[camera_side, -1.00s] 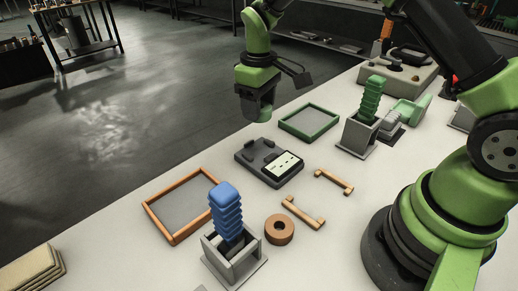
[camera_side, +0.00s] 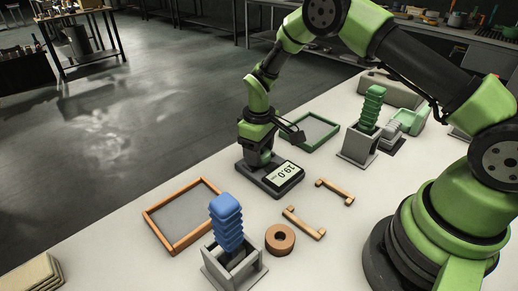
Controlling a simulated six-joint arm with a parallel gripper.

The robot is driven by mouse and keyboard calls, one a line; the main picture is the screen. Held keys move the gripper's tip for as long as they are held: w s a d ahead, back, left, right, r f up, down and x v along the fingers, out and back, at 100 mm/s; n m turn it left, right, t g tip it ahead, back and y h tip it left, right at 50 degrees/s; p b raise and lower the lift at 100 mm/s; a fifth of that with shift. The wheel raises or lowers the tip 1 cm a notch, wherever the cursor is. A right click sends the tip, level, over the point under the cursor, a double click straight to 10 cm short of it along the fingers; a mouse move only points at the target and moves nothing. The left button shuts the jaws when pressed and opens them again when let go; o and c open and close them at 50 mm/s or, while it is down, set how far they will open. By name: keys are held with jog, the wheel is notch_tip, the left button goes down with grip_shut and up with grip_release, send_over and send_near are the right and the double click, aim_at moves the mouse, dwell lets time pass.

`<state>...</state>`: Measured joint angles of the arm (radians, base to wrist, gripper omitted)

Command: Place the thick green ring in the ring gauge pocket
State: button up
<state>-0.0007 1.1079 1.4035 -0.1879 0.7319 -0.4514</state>
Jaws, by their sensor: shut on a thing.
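The ring gauge (camera_side: 288,178) is a dark grey block with a white display on its right part, and dark digits show on the display. My gripper (camera_side: 258,163) points down over the left part of the gauge, right at its top. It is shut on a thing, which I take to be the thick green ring. The ring is hidden by the fingers, and so is the pocket. I cannot tell whether the ring touches the gauge or sits in the pocket.
Around the gauge are a green-framed tray (camera_side: 316,131), an orange-framed tray (camera_side: 183,214), a brown ring (camera_side: 280,238) and two wooden handle-like pieces (camera_side: 304,223) (camera_side: 335,191). Stacked blue rings (camera_side: 226,221) and stacked green rings (camera_side: 371,108) stand tall in grey holders.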

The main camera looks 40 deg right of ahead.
jog(key=shift+f, duration=0.15)
jog(key=shift+f, duration=0.45)
jog(key=o, duration=0.8)
jog(key=shift+o, duration=0.7)
notch_tip(320, 180, up, 12)
jog(key=s+a+r+m+t+y, duration=0.1)
jog(key=s+r+m+t, duration=0.1)
jog(key=s+r, duration=0.35)
jog(key=s+r+m+t, duration=0.1)
jog(key=s+r, duration=0.2)
jog(key=r, duration=0.6)
jog(key=s+a+r+m+t, duration=0.1)
jog(key=s+m+t, duration=0.1)
jog(key=s, duration=0.5)
jog(key=s+r+m+t+y, duration=0.1)
jog(key=s+r+m+t, duration=0.1)
jog(key=s, duration=0.6)
jog(key=shift+a, duration=0.35)
